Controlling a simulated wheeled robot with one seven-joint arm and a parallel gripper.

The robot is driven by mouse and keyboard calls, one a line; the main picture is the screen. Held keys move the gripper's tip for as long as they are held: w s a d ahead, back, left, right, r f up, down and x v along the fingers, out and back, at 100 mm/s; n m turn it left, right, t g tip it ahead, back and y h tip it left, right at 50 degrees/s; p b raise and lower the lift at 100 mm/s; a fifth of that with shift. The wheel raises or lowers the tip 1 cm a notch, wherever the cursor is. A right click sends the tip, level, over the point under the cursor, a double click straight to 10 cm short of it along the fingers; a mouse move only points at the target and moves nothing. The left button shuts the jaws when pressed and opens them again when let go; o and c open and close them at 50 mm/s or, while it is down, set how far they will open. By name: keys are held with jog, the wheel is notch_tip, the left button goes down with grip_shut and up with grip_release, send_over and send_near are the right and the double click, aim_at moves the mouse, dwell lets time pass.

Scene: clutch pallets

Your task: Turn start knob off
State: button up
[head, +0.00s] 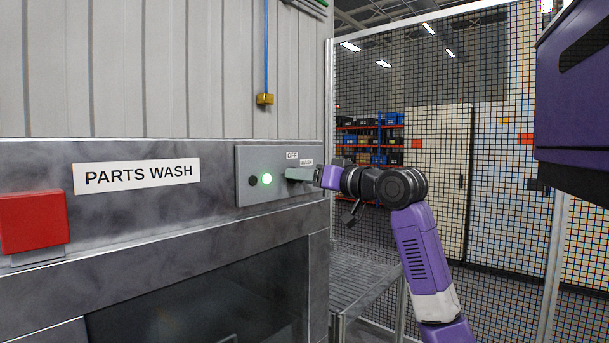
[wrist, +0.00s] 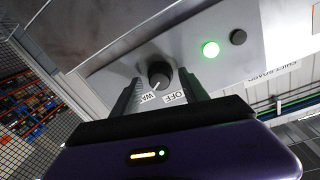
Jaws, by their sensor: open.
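The start knob (wrist: 160,74) is round and black with a white pointer line, on a grey control panel (head: 250,163). In the wrist view its pointer slants toward the WASH label (wrist: 148,98), away from the OFF label (wrist: 175,97). My gripper (head: 299,174) is at the panel's right part, its open fingers on either side of the knob. I cannot tell whether they touch it. In the head view the knob is hidden by the gripper. A green lamp (head: 267,179) is lit on the panel, also in the wrist view (wrist: 210,49).
A dark round button (head: 252,181) sits beside the lamp. A PARTS WASH sign (head: 137,175) and a red box (head: 33,221) are on the machine's front to the left. A mesh fence (head: 490,150) stands behind my arm. A slatted metal table (head: 362,281) is below.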

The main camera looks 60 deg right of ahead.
jog(key=shift+w, duration=0.15)
grip_shut()
jog(key=shift+f+n, duration=0.1)
jog(key=shift+n, duration=0.2)
jog(key=n+b, duration=0.7)
jog(key=n, duration=0.4)
jog(key=shift+d+f+n+t+b, duration=0.1)
jog(key=shift+f+n+t+b, duration=0.05)
jog(key=shift+n+t+b, duration=0.2)
dwell(0.4)
